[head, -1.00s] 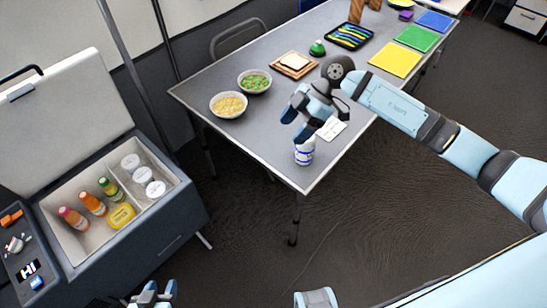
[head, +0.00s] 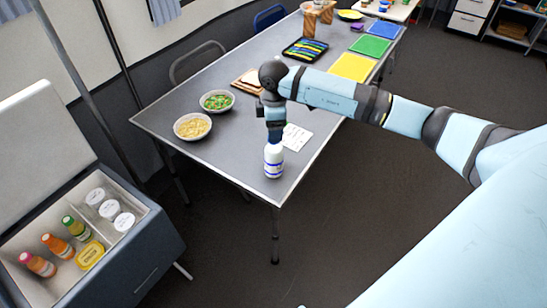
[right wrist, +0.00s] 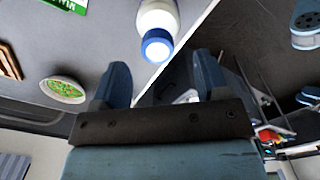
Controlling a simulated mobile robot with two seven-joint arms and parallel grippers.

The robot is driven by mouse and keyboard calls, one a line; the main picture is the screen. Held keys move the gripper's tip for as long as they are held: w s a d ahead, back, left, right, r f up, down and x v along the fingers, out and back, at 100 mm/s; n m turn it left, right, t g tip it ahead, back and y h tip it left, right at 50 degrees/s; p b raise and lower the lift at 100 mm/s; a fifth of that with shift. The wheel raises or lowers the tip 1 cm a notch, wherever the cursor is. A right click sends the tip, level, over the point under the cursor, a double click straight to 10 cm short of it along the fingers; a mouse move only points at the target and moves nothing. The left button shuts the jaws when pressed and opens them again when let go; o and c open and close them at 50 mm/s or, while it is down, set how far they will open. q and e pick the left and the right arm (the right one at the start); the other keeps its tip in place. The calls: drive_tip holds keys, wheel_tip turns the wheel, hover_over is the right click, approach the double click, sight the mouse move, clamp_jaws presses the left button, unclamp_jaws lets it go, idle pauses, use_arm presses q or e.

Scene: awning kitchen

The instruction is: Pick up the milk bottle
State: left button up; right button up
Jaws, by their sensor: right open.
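The milk bottle (head: 273,161) is white with a blue band and stands upright on the grey table (head: 235,158) near its front corner. My right gripper (head: 275,136) is just above and behind the bottle in the head view. In the right wrist view the bottle (right wrist: 157,22) shows its blue cap just beyond the open fingers (right wrist: 160,82), with nothing between them. Whether the fingers touch the bottle cannot be told from the head view. My left gripper is not in view.
Two bowls, one of yellow food (head: 193,126) and one of green food (head: 216,102), stand left of the arm. A white card (head: 296,137) lies beside the gripper. An open cooler (head: 125,255) with bottles and tubs stands at lower left. The table's front corner is otherwise clear.

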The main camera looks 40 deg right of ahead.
sight(274, 155)
wheel_tip(274, 155, down, 5)
drive_tip(key=shift+w+f, duration=0.1)
drive_tip(key=shift+w, duration=0.05)
clamp_jaws()
